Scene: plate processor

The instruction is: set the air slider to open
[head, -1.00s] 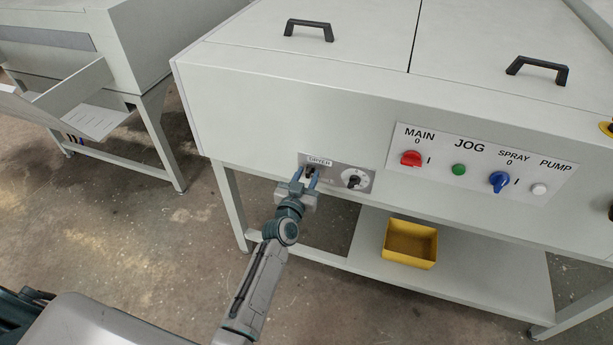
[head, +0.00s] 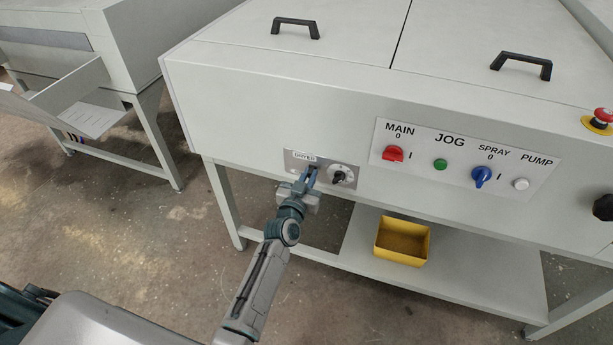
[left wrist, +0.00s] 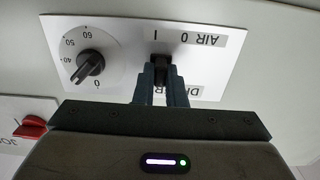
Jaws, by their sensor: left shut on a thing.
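The dryer panel (head: 298,168) is on the front of the grey machine, with a DRYER label and a round dial. In the left wrist view the panel (left wrist: 120,30) appears upside down, with the marks AIR, 0 and I. My left gripper (head: 311,173) is at the panel, just below the DRYER label. In the left wrist view its fingers (left wrist: 160,84) are shut on the small black air slider (left wrist: 160,68), which is near the I mark. The fingers hide part of the slider. My right gripper is not in view.
The dial (left wrist: 90,65) sits beside the slider, close to my fingers. A panel with MAIN (head: 393,154), JOG, SPRAY and PUMP controls is to the right. A yellow bin (head: 402,241) stands on the lower shelf. Another grey machine (head: 110,45) is at the left.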

